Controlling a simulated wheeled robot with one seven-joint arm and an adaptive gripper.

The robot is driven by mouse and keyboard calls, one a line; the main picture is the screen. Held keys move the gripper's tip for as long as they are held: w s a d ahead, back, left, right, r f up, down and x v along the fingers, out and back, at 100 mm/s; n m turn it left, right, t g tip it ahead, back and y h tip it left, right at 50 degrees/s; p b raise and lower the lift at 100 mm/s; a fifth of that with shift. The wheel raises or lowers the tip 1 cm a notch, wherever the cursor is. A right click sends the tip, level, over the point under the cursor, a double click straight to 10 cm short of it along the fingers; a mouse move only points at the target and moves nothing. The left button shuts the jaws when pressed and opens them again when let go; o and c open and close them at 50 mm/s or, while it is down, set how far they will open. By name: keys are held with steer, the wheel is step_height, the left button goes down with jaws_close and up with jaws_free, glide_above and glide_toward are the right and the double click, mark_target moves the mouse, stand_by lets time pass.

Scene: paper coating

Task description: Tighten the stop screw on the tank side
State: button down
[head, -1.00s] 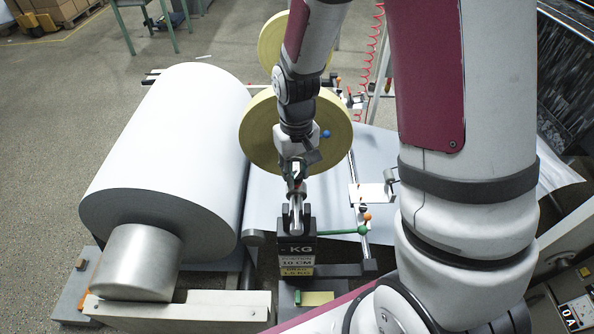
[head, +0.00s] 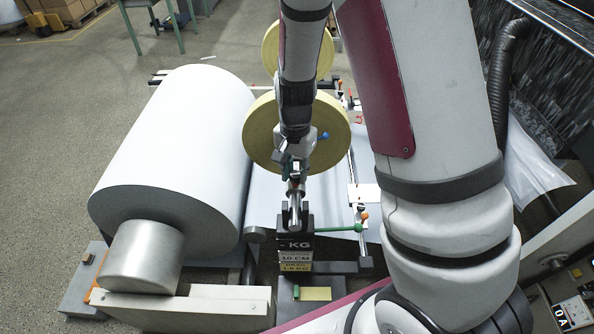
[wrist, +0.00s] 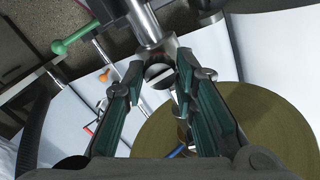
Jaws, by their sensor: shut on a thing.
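A steel fitting with a slotted round face (wrist: 158,73) lies between my fingertips in the wrist view; it looks like the stop screw. My gripper (wrist: 158,78) is shut on it, one green-padded finger at each side. A bright steel rod (wrist: 145,22) runs from the fitting to the top of the picture. In the head view my gripper (head: 294,170) is above the dark block marked KG (head: 296,245), at the steel post (head: 295,208) on its top. The fingertips and their contact are too small to tell there.
Yellow discs (head: 262,130) are close behind my wrist. A green-knobbed lever (head: 340,228) and an orange knob (head: 364,216) stick out on the right. A black hose (head: 500,80) hangs at the upper right.

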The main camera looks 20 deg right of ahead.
mark_target(295, 174)
steer(key=shift+m+p, duration=0.3)
steer(key=shift+m, duration=0.9)
steer(key=c, duration=1.3)
jaws_free()
step_height(295, 174, up, 12)
